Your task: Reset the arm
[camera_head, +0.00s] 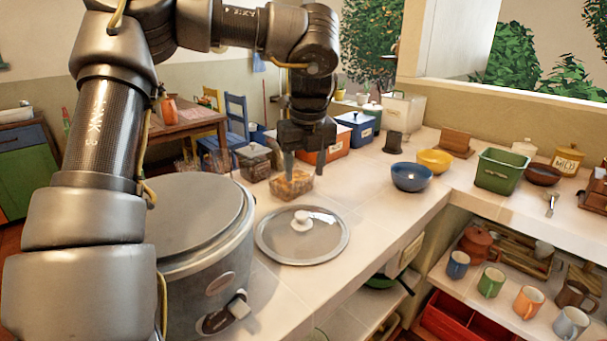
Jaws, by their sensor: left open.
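My left arm comes in from the left and arches over the counter. My left gripper (303,165) points down above the counter with its fingers apart. A small clear container with brownish contents (291,186) stands on the counter just below and beside the fingers. I cannot tell whether the fingers touch it. My right gripper does not show.
A large metal pot (205,265) stands close in front, and a glass lid (302,240) lies flat to its right. A blue bowl (411,178), a yellow bowl (434,160) and a green bin (500,171) stand farther right. Mugs (528,301) sit on the lower shelf.

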